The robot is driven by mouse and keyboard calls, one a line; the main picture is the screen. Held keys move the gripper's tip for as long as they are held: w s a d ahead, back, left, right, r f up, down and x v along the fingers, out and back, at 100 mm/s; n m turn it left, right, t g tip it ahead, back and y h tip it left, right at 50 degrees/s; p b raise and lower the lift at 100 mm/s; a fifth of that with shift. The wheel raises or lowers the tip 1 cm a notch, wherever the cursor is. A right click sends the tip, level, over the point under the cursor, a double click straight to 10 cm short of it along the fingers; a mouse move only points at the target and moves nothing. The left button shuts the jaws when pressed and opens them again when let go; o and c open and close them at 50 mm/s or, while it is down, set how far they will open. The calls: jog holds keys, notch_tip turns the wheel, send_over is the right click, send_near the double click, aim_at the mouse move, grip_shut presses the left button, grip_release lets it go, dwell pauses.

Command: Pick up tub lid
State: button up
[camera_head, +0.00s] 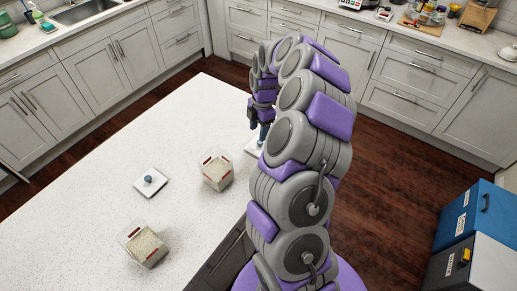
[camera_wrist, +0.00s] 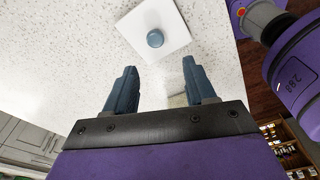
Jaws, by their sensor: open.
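A white square tub lid with a round blue knob (camera_wrist: 155,38) lies flat on the worktop, just beyond my fingertips in the wrist view. My gripper (camera_wrist: 160,65) is open and empty, its two blue fingers apart and pointing toward the lid. In the head view my gripper (camera_head: 258,132) is low over a white lid (camera_head: 252,147) near the worktop's right edge, partly hidden by my arm. A second lid with a dark knob (camera_head: 150,182) lies further left. Two open, clear tubs with pale grainy contents stand on the worktop, one nearer my arm (camera_head: 216,173) and one lower left (camera_head: 146,247).
The speckled white worktop (camera_head: 110,195) is mostly bare, with its edge close to my arm. Blue and grey bins (camera_head: 470,222) stand at the right on the wooden floor. Cabinets with counters line the back, with a sink (camera_head: 83,10) at the left.

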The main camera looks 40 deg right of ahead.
aim_at(259, 142)
jog(key=shift+a+f, duration=0.15)
jog(key=shift+f, duration=0.45)
jog(key=d+f, duration=0.1)
jog(key=d+f+b, duration=0.1)
jog(key=f, duration=0.1)
jog(key=shift+w+d+f, duration=0.15)
jog(key=shift+d+f, duration=0.05)
jog(key=shift+d, duration=0.1)
jog(key=shift+a+f, duration=0.2)
jog(key=shift+f, duration=0.9)
jog(key=shift+a+r, duration=0.2)
jog(key=shift+a, duration=0.75)
jog(key=c, duration=0.3)
jog(key=shift+d+f, duration=0.15)
jog(key=shift+d, duration=0.55)
jog(key=c, duration=0.3)
jog(key=shift+d, duration=0.2)
jog(key=c, duration=0.3)
jog(key=shift+a, duration=0.15)
grip_shut()
jog(key=shift+a, duration=0.45)
jog(key=shift+a+r, duration=0.1)
jog(key=shift+r, duration=0.1)
